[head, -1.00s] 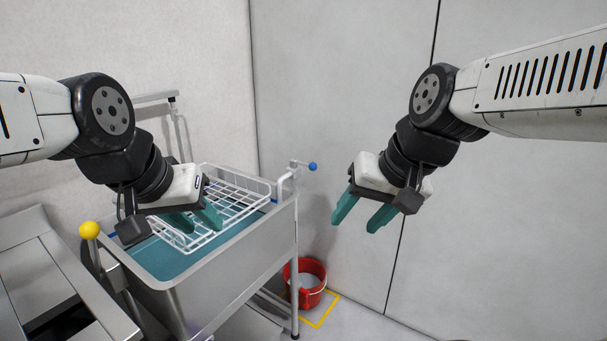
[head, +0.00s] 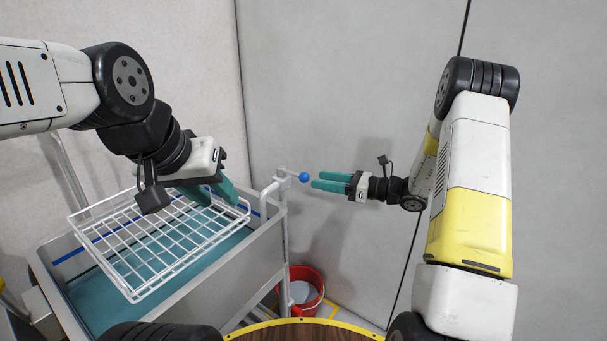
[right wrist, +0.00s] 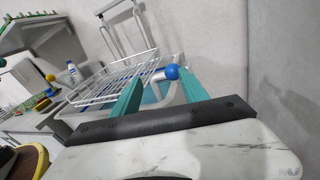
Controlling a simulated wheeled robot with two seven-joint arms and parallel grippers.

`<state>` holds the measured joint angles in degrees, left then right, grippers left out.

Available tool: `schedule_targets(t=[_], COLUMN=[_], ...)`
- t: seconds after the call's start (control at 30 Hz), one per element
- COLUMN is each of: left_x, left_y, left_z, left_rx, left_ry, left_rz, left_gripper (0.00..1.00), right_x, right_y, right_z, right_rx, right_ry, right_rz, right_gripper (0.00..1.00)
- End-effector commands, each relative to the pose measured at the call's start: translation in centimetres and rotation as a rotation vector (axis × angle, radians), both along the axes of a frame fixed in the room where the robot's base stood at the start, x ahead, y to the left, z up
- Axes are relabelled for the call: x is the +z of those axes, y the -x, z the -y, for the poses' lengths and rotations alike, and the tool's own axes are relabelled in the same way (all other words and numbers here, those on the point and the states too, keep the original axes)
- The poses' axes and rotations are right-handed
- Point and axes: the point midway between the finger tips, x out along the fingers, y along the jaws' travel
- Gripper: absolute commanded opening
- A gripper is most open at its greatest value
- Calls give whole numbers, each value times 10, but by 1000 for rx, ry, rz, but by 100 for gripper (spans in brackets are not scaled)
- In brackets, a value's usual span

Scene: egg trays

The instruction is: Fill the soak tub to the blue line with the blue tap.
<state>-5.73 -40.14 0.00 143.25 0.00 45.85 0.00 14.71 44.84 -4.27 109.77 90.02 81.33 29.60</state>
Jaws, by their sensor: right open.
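The soak tub (head: 255,262) is a grey metal basin with teal liquid or lining (head: 90,300) inside and a blue line (head: 70,256) on its inner wall. The blue tap knob (head: 304,178) sits on a lever at the tub's right back corner, above a white spout. My right gripper (head: 318,181) is open, its teal fingers pointing at the knob from the right. In the right wrist view the blue knob (right wrist: 172,72) shows between the fingertips (right wrist: 160,80); I cannot tell whether they touch it. My left gripper (head: 222,196) hangs over the wire basket, its finger gap unclear.
A white wire basket (head: 135,292) sits across the top of the tub. The right wrist view also shows a yellow knob (right wrist: 50,77) and a white bottle (right wrist: 72,70).

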Motion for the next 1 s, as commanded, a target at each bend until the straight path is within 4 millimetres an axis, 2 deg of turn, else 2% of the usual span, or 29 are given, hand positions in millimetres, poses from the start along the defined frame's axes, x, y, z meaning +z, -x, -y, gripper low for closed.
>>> schedule_targets(t=[0.03,0.17,0.27,0.5,0.63,0.8,1.0], left_x=[0,0,0,0,0,0,0], left_y=[0,0,0,0,0,0,0], left_z=[0,0,0,0,0,0,0], left_rx=[0,0,0,0,0,0,0], left_ry=[0,0,0,0,0,0,0], left_rz=[0,0,0,0,0,0,0], left_gripper=[36,36,36,36,36,36,36], right_x=[-9,-18,-19,-18,-19,-18,-18], right_y=[-6,-16,-21,-36,-43,-47,-48], right_z=[5,7,-1,-37,-52,-60,-61], right_rx=[-27,-61,-64,-61,-61,-64,-64], right_ry=[-27,-63,-67,-64,-64,-64,-64], right_rz=[-23,-48,-51,-50,-49,-49,-49], right_gripper=[52,52,52,52,52,52,52])
